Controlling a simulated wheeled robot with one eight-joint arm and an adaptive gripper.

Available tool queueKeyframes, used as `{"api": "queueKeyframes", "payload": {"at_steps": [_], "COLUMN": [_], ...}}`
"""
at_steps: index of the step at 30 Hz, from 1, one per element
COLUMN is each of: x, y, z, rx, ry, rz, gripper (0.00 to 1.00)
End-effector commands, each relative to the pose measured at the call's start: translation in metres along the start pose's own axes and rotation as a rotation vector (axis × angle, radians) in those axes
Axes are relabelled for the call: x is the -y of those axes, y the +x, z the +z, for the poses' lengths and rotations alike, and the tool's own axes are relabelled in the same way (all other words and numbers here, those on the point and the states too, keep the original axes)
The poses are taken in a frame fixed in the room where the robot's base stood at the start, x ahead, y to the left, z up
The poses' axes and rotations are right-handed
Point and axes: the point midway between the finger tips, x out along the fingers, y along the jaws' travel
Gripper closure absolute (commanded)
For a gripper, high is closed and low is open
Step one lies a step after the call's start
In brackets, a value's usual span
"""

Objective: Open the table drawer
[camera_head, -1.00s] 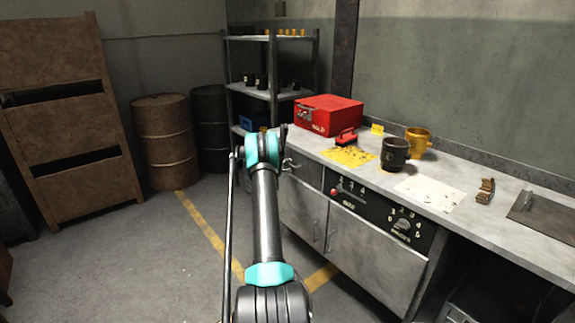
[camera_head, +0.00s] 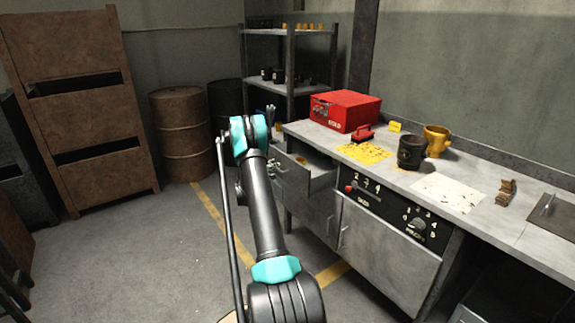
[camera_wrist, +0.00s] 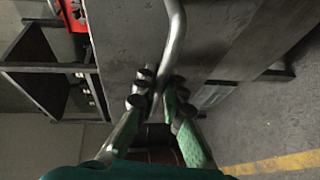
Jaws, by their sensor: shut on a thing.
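The table drawer (camera_head: 309,180) stands pulled out from the left end of the grey table (camera_head: 480,215); its inside shows in the head view. In the wrist view my gripper (camera_wrist: 156,88) is shut on the drawer's bent metal handle (camera_wrist: 176,35), with the fingers on either side of the bar. The drawer's grey front (camera_wrist: 125,45) lies behind the handle. In the head view my arm covers part of the drawer front, and the fingertips are hard to make out.
On the tabletop stand a red box (camera_head: 345,111), a dark mug (camera_head: 411,152) and a yellow mug (camera_head: 437,141). A cabinet door (camera_head: 385,255) and control panel are beside the drawer. Rusty barrels (camera_head: 182,135) and a shelf (camera_head: 290,85) stand behind. The floor at left is clear.

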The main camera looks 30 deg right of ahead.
Motion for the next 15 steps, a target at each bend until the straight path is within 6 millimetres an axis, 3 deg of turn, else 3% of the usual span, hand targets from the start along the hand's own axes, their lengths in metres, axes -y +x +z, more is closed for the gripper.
{"api": "queueKeyframes", "payload": {"at_steps": [6,15], "x": [0.010,0.017], "y": [-0.043,-0.073], "z": [-0.018,-0.030], "rx": [-0.001,0.001], "ry": [-0.001,0.001], "rz": [-0.001,-0.001], "gripper": [1.00,1.00]}}
